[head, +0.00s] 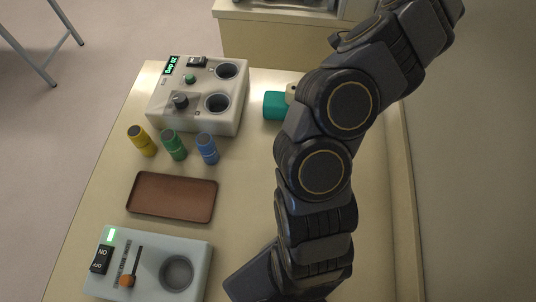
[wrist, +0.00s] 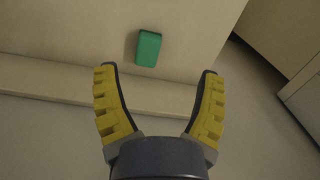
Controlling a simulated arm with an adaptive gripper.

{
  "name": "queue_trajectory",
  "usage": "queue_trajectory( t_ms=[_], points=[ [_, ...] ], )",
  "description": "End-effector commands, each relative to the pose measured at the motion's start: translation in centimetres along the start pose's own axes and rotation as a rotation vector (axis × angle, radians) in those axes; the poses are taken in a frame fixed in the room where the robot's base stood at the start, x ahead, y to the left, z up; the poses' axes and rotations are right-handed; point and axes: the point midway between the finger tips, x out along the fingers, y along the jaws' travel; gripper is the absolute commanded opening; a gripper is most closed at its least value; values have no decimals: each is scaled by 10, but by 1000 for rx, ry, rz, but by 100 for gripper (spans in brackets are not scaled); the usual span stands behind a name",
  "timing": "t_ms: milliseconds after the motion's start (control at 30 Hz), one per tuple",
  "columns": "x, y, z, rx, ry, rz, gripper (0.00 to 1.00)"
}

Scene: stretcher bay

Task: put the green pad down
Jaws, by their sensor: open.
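The green pad (head: 275,106) lies on the cream table top in the head view, right of the white box, its right side partly hidden by my arm. In the wrist view the green pad (wrist: 148,48) lies flat beyond my fingertips, near the table's raised edge. My gripper (wrist: 159,70) is open, with its yellow and black fingers spread and nothing between them. The pad is apart from both fingers. In the head view I cannot make out my fingers.
On the table (head: 107,199) stand a white box (head: 222,124) with two round holes, yellow (head: 142,141), green (head: 173,145) and blue (head: 207,148) cylinders, a brown tray (head: 172,197), empty, and a pale switch box (head: 199,255). A cabinet (wrist: 285,40) is at right.

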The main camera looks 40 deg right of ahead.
Motion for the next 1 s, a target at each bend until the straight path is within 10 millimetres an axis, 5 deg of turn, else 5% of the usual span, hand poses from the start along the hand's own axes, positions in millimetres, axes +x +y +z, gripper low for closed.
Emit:
queue_trajectory(
  t_ms=[167,300,400,533,700,833,1000],
  points=[
    [-68,-8,145,-526,-117,-61,71],
    [-125,46,250,-1025,-160,-75,71],
    [-152,106,294,-1343,-158,-49,71],
    [-170,189,313,-1697,-129,19,71],
    [-171,279,293,-2016,-90,137,71],
    [-165,319,272,-2138,-82,198,71],
    [-160,340,257,-2199,-89,234,71]
  ],
)
